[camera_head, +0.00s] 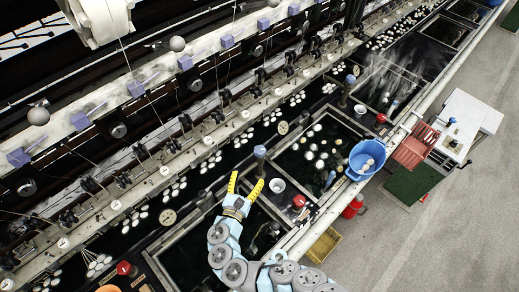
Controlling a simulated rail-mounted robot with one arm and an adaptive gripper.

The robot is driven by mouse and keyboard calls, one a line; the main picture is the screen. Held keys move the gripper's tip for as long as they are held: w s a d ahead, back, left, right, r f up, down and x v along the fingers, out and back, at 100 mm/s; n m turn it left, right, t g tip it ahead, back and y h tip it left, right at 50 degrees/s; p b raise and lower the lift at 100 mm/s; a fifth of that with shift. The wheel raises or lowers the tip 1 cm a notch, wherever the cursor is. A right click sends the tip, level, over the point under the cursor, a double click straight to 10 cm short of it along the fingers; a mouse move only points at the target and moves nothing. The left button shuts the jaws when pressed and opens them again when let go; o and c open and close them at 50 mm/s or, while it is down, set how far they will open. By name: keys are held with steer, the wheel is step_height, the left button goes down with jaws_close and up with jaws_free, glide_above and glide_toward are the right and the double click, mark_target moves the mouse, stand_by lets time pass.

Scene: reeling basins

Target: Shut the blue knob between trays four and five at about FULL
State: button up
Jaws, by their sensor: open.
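A blue-grey knob (259,152) stands on a short post at the corner between two dark basins. My gripper (248,178) has two yellow fingers spread open, pointing up toward this knob. The knob is just beyond the fingertips, nearer the right finger, and appears apart from them. The gripper is empty. One dark basin (196,247) is below the gripper, partly hidden by my arm. The basin to the right (332,118) holds several white cocoons. Tray numbers and any FULL marking cannot be read.
A second blue-topped post (350,80) stands further up the row. A red knob (299,201) and a white cup (277,186) are right of the gripper. A blue bucket (364,163) sits on the basin edge. A machine rail with white cocoons (129,222) runs along the left.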

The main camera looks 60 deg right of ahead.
mark_target(258, 155)
steer(key=d, duration=0.5)
steer(key=w+d, duration=0.1)
steer(key=d, duration=0.2)
steer(key=shift+d, duration=0.2)
steer(key=shift+w+d, duration=0.15)
steer(key=shift+d, duration=0.9)
steer(key=shift+w+d, duration=0.1)
steer(key=shift+d, duration=0.9)
steer(key=shift+c, duration=0.3)
steer(key=c, duration=1.1)
